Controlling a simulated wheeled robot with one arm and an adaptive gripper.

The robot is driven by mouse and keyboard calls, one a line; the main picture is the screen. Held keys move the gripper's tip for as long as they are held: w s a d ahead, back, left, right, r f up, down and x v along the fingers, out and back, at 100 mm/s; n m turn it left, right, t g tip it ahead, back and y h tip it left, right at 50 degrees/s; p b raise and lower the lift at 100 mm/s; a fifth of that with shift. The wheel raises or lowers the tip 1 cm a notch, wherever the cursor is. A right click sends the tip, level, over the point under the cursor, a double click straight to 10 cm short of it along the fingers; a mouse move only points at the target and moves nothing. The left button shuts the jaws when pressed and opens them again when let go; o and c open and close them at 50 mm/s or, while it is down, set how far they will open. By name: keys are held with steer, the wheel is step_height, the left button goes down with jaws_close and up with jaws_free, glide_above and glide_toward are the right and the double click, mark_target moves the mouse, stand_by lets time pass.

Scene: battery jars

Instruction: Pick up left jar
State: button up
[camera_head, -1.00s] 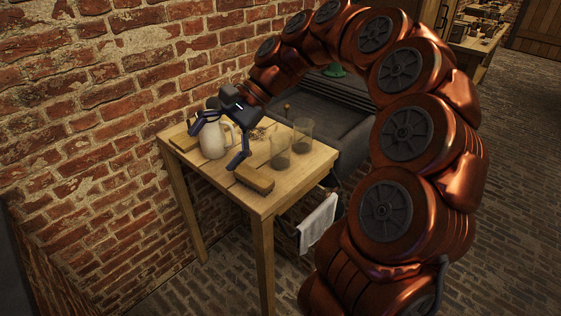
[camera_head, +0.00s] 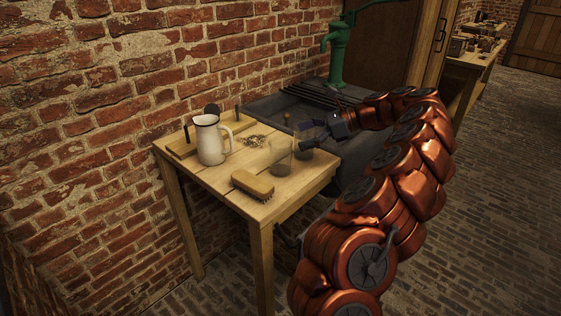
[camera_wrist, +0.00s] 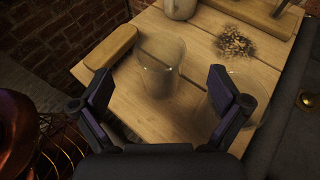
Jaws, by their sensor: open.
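Two clear glass jars stand on the wooden table. The left jar (camera_head: 280,160) is nearer the brush, and it also shows in the wrist view (camera_wrist: 160,68), ahead of and between my fingertips. The right jar (camera_head: 304,147) stands just behind and to its right; in the wrist view the right jar (camera_wrist: 238,92) is partly hidden by my right finger. My gripper (camera_wrist: 160,86) is open and empty, with its fingers spread. In the head view my gripper (camera_head: 303,137) is at the table's right side, close to the jars. I cannot tell whether a finger touches the right jar.
A brush (camera_head: 252,184) lies left of the jars near the front edge. A white enamel pitcher (camera_head: 210,145) stands farther left. Wood shavings (camera_head: 255,140) lie behind the jars. A wooden board (camera_head: 180,149) is along the wall. A dark sink (camera_head: 262,108) with a green pump (camera_head: 337,55) stands behind.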

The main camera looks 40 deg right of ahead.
mark_target(280, 143)
steer(key=shift+x, duration=3.35)
steer(key=shift+s, duration=0.1)
steer(key=c, duration=1.7)
